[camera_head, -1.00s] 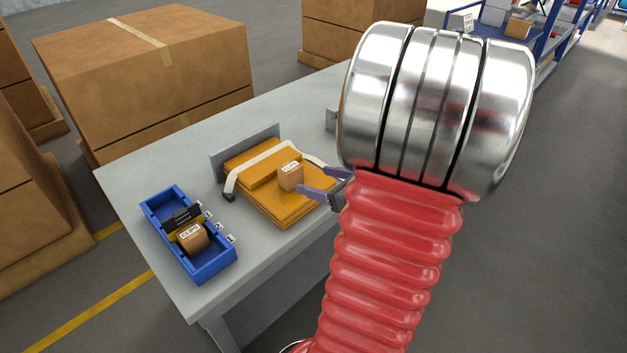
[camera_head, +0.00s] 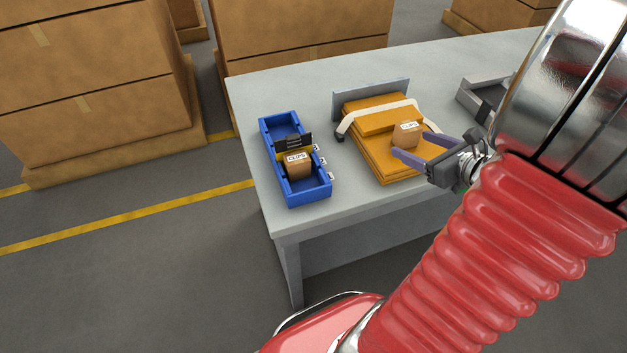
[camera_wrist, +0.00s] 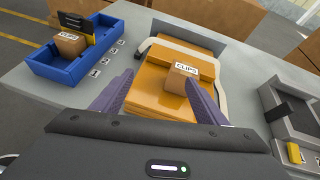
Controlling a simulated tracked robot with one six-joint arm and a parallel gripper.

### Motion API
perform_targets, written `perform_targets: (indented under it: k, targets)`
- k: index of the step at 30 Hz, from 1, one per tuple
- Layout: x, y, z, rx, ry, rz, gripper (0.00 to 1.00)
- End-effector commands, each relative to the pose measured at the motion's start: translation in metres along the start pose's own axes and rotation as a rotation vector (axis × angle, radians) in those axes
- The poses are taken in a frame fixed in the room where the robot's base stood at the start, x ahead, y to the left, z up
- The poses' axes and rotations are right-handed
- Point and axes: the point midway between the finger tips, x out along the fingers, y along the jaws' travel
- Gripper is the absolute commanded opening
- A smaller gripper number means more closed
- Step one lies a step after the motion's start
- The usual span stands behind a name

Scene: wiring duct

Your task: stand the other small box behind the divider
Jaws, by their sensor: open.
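One small brown box labelled CLIPS (camera_head: 406,134) sits on an orange stack (camera_head: 378,172); it also shows in the wrist view (camera_wrist: 180,80). My gripper (camera_head: 412,145) is open and empty, its purple fingers pointing at this box from the right. In the wrist view my gripper (camera_wrist: 160,80) has the box just beyond its fingertips, nearer the right finger. Another CLIPS box (camera_head: 297,167) stands in the near part of the blue tray (camera_head: 307,194), against the yellow and black divider (camera_head: 294,143). The tray's far part looks empty.
A white strap (camera_head: 365,115) arches over the orange stack, close to the box. A grey plate (camera_head: 372,95) stands behind the stack. White numbered tags line the tray's right side. A grey tray (camera_wrist: 295,125) stands at right. Table space (camera_head: 345,200) in front is clear.

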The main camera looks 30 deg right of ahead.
Motion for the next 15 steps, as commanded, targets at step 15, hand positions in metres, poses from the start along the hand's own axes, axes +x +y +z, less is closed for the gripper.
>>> perform_targets:
  k: [15]
  targets:
    - [0.016,0.186,0.053,-0.857,0.091,0.529,0.67]
